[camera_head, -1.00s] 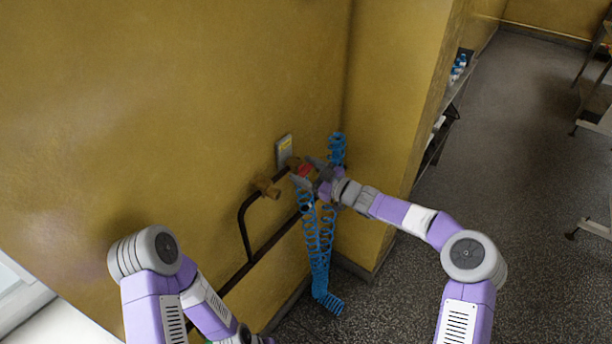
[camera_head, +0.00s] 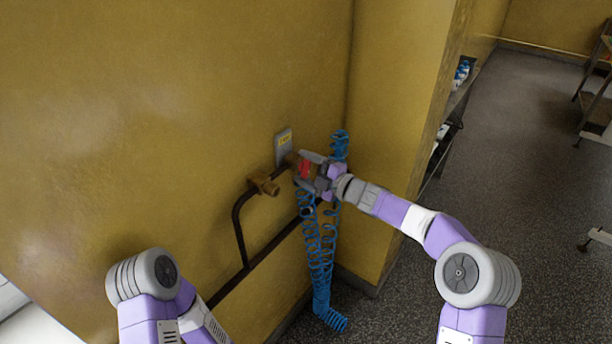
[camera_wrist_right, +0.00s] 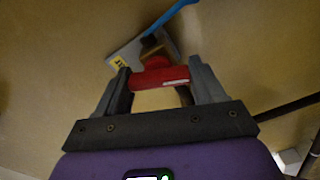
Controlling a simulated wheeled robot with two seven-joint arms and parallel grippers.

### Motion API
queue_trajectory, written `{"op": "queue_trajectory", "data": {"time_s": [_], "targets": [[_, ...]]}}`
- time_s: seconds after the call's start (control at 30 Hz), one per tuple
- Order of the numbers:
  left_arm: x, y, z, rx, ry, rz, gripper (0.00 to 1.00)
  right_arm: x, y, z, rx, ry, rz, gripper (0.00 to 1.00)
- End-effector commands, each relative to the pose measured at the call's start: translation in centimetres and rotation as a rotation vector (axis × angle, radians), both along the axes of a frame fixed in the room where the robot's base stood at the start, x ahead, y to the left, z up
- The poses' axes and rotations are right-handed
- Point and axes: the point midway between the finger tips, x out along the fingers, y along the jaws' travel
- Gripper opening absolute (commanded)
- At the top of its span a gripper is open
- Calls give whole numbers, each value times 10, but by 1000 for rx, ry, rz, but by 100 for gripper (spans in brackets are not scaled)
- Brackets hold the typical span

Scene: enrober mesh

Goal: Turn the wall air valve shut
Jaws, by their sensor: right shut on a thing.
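The wall air valve has a red handle (camera_head: 304,168) and a brass body (camera_head: 292,159), low on the yellow wall near the corner. My right gripper (camera_head: 309,171) reaches it from the right, with one finger above and one below the handle. In the right wrist view, the red handle (camera_wrist_right: 160,79) lies across between the two fingers of my right gripper (camera_wrist_right: 161,84), which is shut on it. The fingers and wrist partly hide the valve in the head view. My left arm shows at the lower left, but its gripper is out of view.
A dark pipe (camera_head: 239,232) with a brass fitting (camera_head: 264,184) runs along the wall left of the valve. A blue coiled hose (camera_head: 320,262) hangs below it. A grey plate with a yellow label (camera_head: 284,146) is above. A wall corner stands close right.

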Motion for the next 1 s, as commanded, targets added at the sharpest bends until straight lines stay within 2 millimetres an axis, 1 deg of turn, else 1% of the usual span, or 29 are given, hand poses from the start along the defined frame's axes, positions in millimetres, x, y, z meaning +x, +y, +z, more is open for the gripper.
{"op": "queue_trajectory", "data": {"time_s": [0.03,0.1,0.4,0.7,1.0], "targets": [[0,0,-8,0,0,0,43,0,0,-3,-27,-37,-1,38],[0,0,-13,0,0,0,43,0,0,-3,-61,-84,-2,38],[0,0,-28,0,0,0,43,0,-1,-3,-175,-240,-3,38],[0,0,-35,0,0,0,43,0,-1,-2,-227,-311,-3,38],[0,0,-35,0,0,0,43,0,-1,-1,-235,-321,-3,38]]}}
